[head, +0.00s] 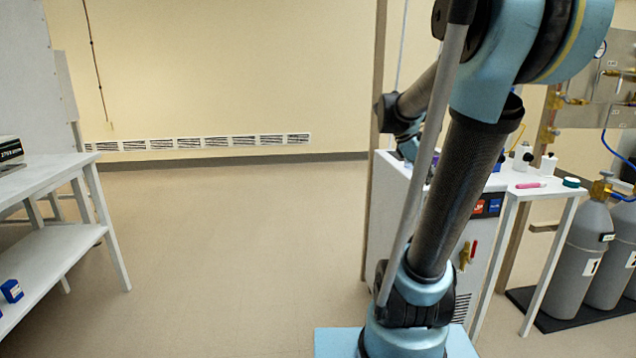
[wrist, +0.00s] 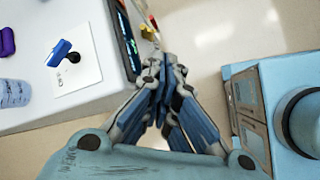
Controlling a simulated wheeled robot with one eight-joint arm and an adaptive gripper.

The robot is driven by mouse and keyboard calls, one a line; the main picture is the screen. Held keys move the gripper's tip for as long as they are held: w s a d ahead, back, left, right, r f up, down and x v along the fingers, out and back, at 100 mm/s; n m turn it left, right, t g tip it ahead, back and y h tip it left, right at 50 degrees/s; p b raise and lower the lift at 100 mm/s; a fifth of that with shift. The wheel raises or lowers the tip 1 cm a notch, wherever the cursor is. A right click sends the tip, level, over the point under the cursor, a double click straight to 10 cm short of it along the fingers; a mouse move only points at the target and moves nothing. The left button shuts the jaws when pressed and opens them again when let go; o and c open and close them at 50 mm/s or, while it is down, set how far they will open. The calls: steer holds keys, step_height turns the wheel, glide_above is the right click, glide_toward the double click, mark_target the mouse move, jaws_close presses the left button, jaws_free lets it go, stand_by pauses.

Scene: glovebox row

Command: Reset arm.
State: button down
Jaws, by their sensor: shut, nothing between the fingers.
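My arm rises from its light blue mount in the head view and bends over at the top. My gripper (wrist: 166,75) shows in the wrist view with its blue-padded fingers drawn together and nothing between them. It hangs beside the edge of a white cabinet top (wrist: 98,28), over the floor. In the head view the gripper itself is mostly hidden behind my upper arm.
A white bench with shelf (head: 62,168) stands at left. At right are a white side table (head: 545,190) with small bottles and a pink item (head: 531,185), and grey gas cylinders (head: 584,248). The floor (head: 230,230) between is clear. A blue-topped item (wrist: 60,51) stands on the cabinet.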

steer(key=s+a+f+m+t+y, duration=0.1)
steer(key=s+a+f+m+y, duration=0.6)
steer(key=s+a+f+m, duration=0.5)
steer(key=s+a+f, duration=0.3)
steer(key=s+f, duration=0.2)
steer(key=s, duration=0.1)
steer(key=shift+s+f+m, duration=0.2)
steer(key=shift+m, duration=0.1)
steer(key=shift+w+f, duration=0.2)
steer(key=shift+w, duration=0.25)
